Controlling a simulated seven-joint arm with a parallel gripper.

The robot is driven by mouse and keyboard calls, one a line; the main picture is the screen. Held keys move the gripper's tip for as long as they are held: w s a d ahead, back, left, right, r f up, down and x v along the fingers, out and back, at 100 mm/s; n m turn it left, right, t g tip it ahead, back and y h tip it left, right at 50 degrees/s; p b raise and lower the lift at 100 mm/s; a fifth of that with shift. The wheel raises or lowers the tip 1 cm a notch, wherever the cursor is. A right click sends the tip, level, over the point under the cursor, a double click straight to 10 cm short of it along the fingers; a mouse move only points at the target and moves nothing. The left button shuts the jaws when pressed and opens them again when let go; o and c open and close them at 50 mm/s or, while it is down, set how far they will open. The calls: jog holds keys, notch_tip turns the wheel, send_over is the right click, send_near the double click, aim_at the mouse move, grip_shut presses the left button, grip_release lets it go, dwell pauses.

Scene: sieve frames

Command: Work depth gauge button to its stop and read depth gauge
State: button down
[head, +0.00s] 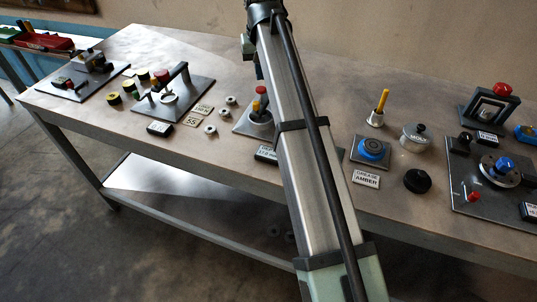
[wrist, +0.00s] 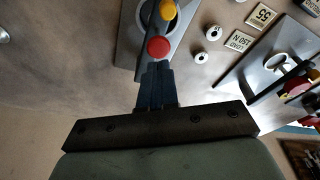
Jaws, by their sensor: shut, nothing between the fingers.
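A small device on a grey plate (head: 243,122) stands near the middle of the bench, partly behind my arm in the head view. It has a red round button (head: 261,90) and a yellow part beside it. The button also shows in the wrist view (wrist: 159,47), with the yellow part (wrist: 167,9) beyond it.
Left of the device are loose metal rings (head: 210,129), label plates (head: 192,119) and a plate with a black lever (head: 176,82). Right of my arm are a blue round fixture (head: 373,149), a lidded metal pot (head: 415,138) and a black knob (head: 417,181).

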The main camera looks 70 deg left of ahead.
jog(key=shift+r, duration=2)
